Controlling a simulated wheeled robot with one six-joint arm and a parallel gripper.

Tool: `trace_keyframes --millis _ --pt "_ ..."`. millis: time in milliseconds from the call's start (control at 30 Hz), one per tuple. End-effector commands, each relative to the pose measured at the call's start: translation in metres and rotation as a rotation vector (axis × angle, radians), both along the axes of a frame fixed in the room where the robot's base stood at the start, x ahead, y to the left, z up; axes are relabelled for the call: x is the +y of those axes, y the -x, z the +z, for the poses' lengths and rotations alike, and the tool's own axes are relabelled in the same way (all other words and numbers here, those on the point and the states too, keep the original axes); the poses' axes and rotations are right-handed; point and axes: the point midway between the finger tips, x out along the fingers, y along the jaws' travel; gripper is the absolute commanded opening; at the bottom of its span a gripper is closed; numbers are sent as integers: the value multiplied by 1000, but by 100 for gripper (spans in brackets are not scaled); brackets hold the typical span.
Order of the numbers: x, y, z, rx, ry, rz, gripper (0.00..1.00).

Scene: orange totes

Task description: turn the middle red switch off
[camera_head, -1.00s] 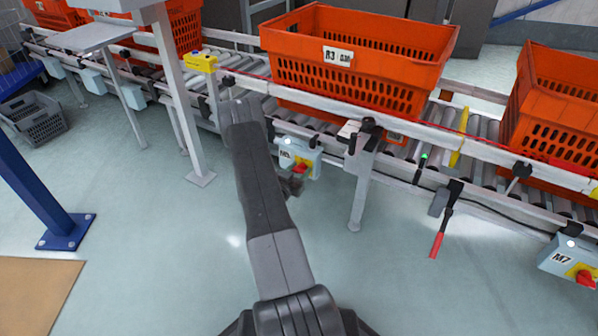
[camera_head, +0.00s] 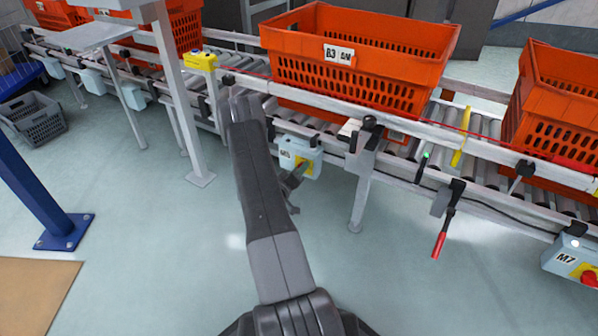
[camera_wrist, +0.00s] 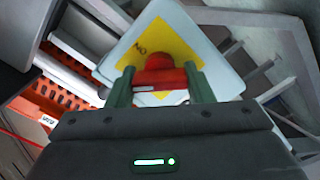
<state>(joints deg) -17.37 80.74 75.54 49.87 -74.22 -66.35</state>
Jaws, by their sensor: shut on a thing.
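The switch box (camera_head: 302,153) is pale blue-grey and hangs under the conveyor rail, left of a white leg. Its yellow plate (camera_wrist: 182,47) and red switch (camera_wrist: 158,72) fill the upper middle of the wrist view. My gripper (camera_wrist: 160,78) has one finger on each side of the red switch and is shut on it. In the wrist view the box looks turned relative to my fingers. In the head view my gripper (camera_head: 293,178) is at the box's front and hides the red knob.
Another switch box (camera_head: 572,258), marked M7, with a red knob is at the lower right. A red-handled lever (camera_head: 440,243) hangs from the rail. Orange totes (camera_head: 355,60) stand on the rollers. The floor in front is clear.

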Motion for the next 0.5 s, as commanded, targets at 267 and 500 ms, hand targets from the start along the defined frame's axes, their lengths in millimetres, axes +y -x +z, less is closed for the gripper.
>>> trace_keyframes --millis 267,500 --pt "1 0 -1 131 225 1 24" --pt "1 0 -1 235 406 1 24"
